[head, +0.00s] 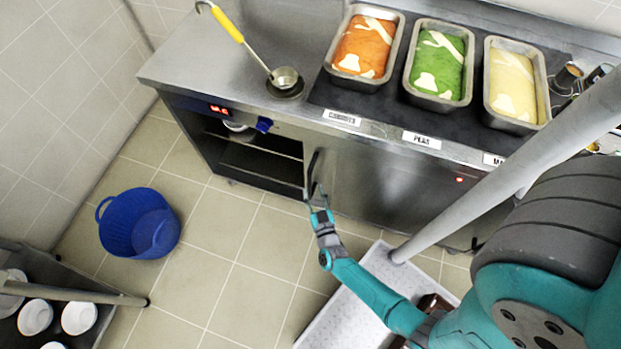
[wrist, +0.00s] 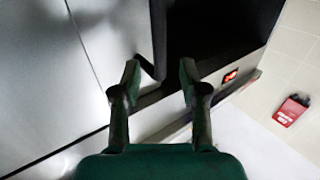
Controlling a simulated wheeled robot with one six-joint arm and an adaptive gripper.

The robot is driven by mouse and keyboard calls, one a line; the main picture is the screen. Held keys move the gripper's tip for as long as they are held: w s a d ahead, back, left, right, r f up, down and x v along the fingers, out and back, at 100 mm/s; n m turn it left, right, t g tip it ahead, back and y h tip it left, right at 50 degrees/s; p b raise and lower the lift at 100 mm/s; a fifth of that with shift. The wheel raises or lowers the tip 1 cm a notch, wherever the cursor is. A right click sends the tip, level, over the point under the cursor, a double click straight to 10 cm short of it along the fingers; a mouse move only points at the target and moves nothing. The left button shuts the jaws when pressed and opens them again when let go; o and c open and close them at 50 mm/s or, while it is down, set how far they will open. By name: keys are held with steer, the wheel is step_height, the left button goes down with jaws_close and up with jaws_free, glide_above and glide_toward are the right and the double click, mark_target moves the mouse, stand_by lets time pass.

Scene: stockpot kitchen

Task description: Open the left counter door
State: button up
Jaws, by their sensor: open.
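The counter front has a grey metal door panel (head: 345,185) with a dark upright bar handle (head: 313,168) at its left edge. Left of it, the dark compartment (head: 255,160) stands uncovered, with a shelf inside. My gripper (head: 317,194) is open at the handle's lower end. In the wrist view, my gripper (wrist: 159,74) has one finger on each side of the handle (wrist: 157,40), with gaps showing. The door panel (wrist: 60,70) is to the left there and the dark opening (wrist: 215,35) to the right. I cannot tell whether a finger touches the handle.
A blue tub (head: 138,222) stands on the tiled floor at left. A ladle (head: 284,78) and several food pans (head: 364,50) are on the countertop. A cart with white bowls (head: 35,317) is at bottom left.

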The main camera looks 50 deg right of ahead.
steer(key=shift+v, duration=2.95)
steer(key=s+a+r+n+y, duration=0.2)
steer(key=s+r, duration=0.4)
steer(key=r, duration=0.5)
steer(key=s+a+r+n+y, duration=0.2)
steer(key=s+a+r+y, duration=0.2)
steer(key=r, duration=0.7)
steer(key=s+a+r+n+y, duration=0.2)
steer(key=s+a+r+y, duration=0.2)
steer(key=s+r, duration=0.5)
step_height(320, 180, up, 2)
steer(key=shift+s+a+n, duration=0.2)
steer(key=shift+a+n, duration=0.2)
steer(key=shift+a, duration=0.55)
